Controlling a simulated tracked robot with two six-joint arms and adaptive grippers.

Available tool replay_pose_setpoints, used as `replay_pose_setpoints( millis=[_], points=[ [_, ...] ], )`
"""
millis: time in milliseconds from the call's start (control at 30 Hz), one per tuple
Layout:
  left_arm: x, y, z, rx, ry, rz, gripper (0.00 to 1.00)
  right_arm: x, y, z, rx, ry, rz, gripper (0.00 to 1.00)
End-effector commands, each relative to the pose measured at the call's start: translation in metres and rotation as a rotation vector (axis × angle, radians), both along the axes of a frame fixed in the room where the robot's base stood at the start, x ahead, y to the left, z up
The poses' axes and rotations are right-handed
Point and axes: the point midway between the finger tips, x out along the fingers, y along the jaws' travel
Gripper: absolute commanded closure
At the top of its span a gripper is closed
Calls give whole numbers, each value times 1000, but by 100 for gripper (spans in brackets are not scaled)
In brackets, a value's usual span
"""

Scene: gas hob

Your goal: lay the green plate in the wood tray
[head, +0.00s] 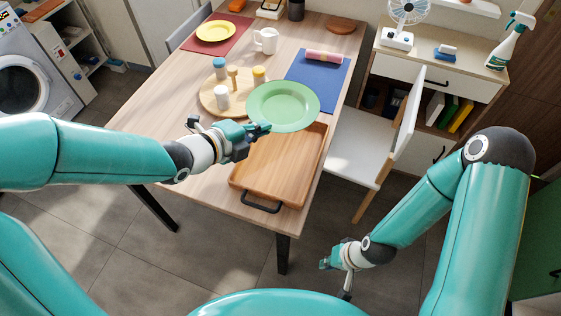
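The green plate (283,106) is in the middle of the head view, face up, over the far end of the wood tray and the near edge of the blue mat. My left gripper (260,128) is at the plate's near left rim and appears shut on it. The wood tray (262,187) is a rectangle with a raised rim and a dark handle at its near end; its visible floor is empty, and the plate hides its far left corner. My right gripper (335,268) hangs low beyond the table's near right side, away from the plate; its fingers are too small to read.
A round wooden board (208,103) with several small shakers stands left of the plate. A blue mat (325,78) with a rolled pink item lies behind it. A white mug (266,40) and a yellow plate (215,31) are farther back. A white chair (358,147) stands at the right edge.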

Motion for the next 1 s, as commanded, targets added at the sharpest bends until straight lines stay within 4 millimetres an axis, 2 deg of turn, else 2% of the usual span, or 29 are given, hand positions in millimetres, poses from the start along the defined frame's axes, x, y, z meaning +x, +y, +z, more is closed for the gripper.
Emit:
replay_pose_setpoints(
  millis=[167, 500, 600, 867, 1000],
  points=[
    [-1, 0, -36, -1, 10, -3, 100, 0, 0, -1, 0, 0, 0, 91],
    [-1, 0, -123, -1, 8, -1, 100, 0, 0, 4, 0, 0, 0, 91],
    [-1, 0, -141, -1, 5, -1, 100, 0, 0, 5, 0, 0, 0, 91],
    [0, 0, -162, 1, 0, -1, 100, 0, 0, 7, 0, 0, 0, 91],
    [-1, 0, -180, 0, 4, -1, 100, 0, 0, 9, 0, 0, 0, 91]
  ],
)
